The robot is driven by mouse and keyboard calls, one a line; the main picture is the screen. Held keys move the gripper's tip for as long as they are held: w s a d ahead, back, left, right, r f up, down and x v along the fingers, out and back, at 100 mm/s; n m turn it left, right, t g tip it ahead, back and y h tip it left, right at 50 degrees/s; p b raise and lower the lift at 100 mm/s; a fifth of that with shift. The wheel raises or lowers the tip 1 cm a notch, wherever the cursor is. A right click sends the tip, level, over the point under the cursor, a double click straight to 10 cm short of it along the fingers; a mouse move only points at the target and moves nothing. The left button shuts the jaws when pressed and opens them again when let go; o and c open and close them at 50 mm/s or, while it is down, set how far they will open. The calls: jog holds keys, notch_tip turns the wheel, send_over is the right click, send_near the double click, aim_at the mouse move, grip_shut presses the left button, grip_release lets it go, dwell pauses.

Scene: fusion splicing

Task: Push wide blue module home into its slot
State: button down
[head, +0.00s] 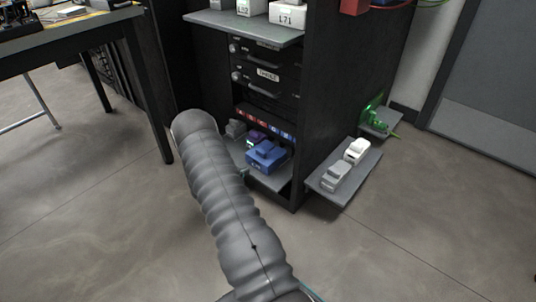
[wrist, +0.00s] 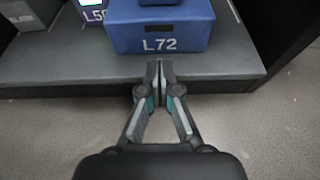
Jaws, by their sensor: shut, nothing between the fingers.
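The wide blue module (head: 266,156) sits on the low grey shelf of the dark rack in the head view. In the wrist view the blue module (wrist: 160,30) shows its front face with the label L72, just beyond my fingertips. My gripper (wrist: 159,68) is shut and empty, its tips over the shelf's front edge, centred on the module's front. A small gap seems to lie between tips and module; I cannot tell if they touch. The slot behind the module is hidden in the wrist view.
A purple module (wrist: 92,10) labelled L5-something stands left of the blue one. The grey shelf (wrist: 50,62) has a dark rack wall at its right. A side shelf (head: 325,185) holds grey and white modules. A table (head: 75,40) stands at left; open floor lies in front.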

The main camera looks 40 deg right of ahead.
aim_at(256, 162)
jog(key=shift+w+d+b, duration=0.15)
jog(key=shift+d+b, duration=0.55)
jog(key=shift+d, duration=1.25)
jog(key=shift+w+d+b, duration=0.15)
jog(key=shift+d+b, duration=0.55)
jog(key=shift+d, duration=1.25)
jog(key=shift+w+d, duration=0.2)
jog(key=shift+d, duration=1.9)
jog(key=shift+s+a, duration=0.15)
jog(key=shift+a, duration=1.85)
jog(key=shift+s+a, duration=0.15)
jog(key=shift+a, duration=1.85)
